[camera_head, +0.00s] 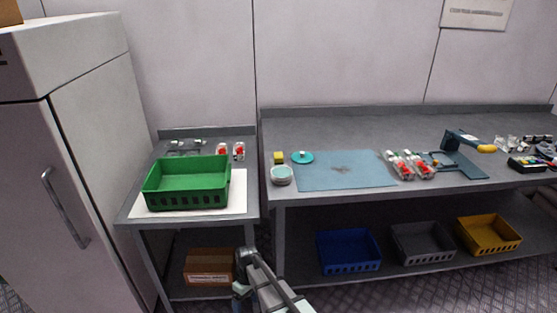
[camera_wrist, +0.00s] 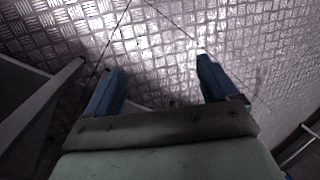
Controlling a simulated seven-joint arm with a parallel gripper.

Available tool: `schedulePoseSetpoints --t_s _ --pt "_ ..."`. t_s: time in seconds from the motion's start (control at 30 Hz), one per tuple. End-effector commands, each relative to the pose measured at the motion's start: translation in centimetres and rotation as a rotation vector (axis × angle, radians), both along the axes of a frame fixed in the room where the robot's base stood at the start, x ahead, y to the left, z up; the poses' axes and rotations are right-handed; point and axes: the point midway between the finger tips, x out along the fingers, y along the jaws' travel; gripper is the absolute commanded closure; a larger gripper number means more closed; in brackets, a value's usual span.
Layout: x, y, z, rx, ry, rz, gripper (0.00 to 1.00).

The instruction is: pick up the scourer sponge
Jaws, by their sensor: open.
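A small yellow block (camera_head: 279,158), which looks like the scourer sponge, lies on the long grey table (camera_head: 350,112) near its left end. It is just left of a teal round item (camera_head: 303,157) and behind a round tub (camera_head: 282,175). My gripper (camera_wrist: 160,78) is open and empty in the wrist view, with its two blue fingers wide apart over the metal floor. In the head view my arm shows low at the bottom centre, in front of the tables and well away from the yellow block. The sponge is not in the wrist view.
A blue mat (camera_head: 345,178) lies right of the tub, with clear packs (camera_head: 409,165) at its right. A green crate (camera_head: 187,184) stands on the left table. Blue (camera_head: 348,251), grey (camera_head: 423,243) and yellow (camera_head: 488,235) bins sit on the lower shelf.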

Motion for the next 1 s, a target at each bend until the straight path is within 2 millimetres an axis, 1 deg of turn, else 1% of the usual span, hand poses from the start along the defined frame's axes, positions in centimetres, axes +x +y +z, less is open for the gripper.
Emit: schedulePoseSetpoints --t_s 0.03,0.17,0.3,0.37,0.4,0.5,0.57,0.7,0.77,0.8,0.83,0.9,1.0 --pt "1.8 2.1 1.3 0.021 -0.020 0.040 0.13" --pt "4.6 6.6 5.0 0.075 -0.059 0.144 0.13" --pt "7.0 11.7 9.3 0.131 -0.102 0.257 0.13" --pt "7.9 13.9 11.3 0.156 -0.119 0.305 0.13" --pt "8.4 15.4 12.6 0.172 -0.132 0.336 0.13" --pt "9.4 18.8 15.9 0.209 -0.160 0.415 0.13" --pt "9.8 20.8 17.9 0.231 -0.175 0.459 0.13" --pt "10.4 25.3 22.7 0.280 -0.212 0.561 0.13" --pt "10.6 27.2 24.8 0.300 -0.228 0.604 0.13" --pt "10.9 28.2 26.2 0.312 -0.240 0.631 0.13" --pt "11.2 28.8 27.3 0.320 -0.248 0.651 0.13" --pt "12.1 29.8 29.7 0.333 -0.267 0.692 0.13" --pt "13.6 30.5 32.8 0.343 -0.292 0.744 0.13"
